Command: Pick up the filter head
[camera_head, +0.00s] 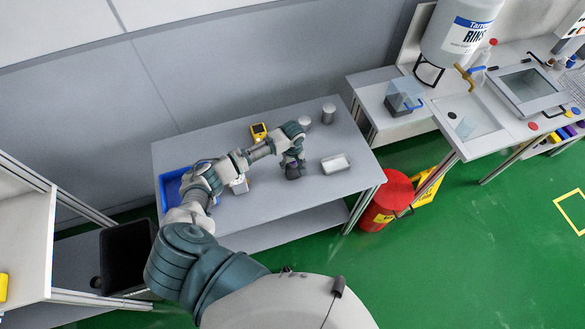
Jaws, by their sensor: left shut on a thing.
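My left arm reaches out over the grey table, and its gripper (293,168) points down at the table's right half, left of a small white tray. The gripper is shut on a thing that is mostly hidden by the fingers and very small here. I take it to be the filter head, but its shape cannot be made out. I cannot tell whether it touches the table top. My right gripper is not in view.
The table (260,205) also bears a white tray (335,163), two grey cylinders (328,113) (304,124), a yellow device (258,132) and a blue bin (170,188). A red drum (385,202) stands right of the table. A bench with a rinse tank (455,38) is at right.

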